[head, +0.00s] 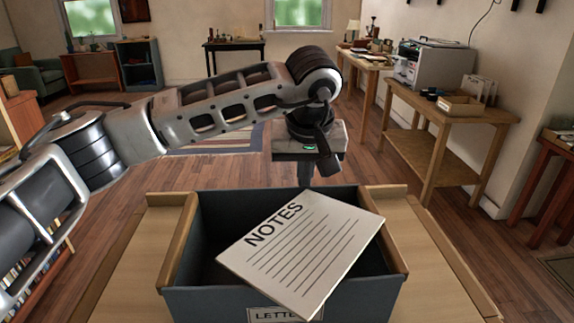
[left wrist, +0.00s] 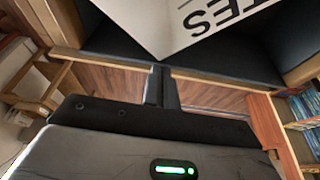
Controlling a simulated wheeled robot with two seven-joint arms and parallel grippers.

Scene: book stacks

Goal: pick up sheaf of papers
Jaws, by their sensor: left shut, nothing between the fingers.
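The sheaf of papers (head: 305,255) is a pale stack headed NOTES with printed lines. It lies tilted across the top of a dark grey box (head: 215,303), overlapping the front wall. The left wrist view shows part of the sheaf (left wrist: 180,22) at the top edge, with the box (left wrist: 115,42) around it. My left gripper (head: 305,178) is beyond the box's far wall, apart from the papers. Its fingers (left wrist: 160,78) are together and empty. My right gripper is not in view.
The box sits between two wooden rails (head: 387,232) on a wooden table (head: 432,285); its front label is partly covered by the papers. A side table (head: 455,118) with a printer (head: 433,65) and a small tray stands at the back right. Open floor lies behind the box.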

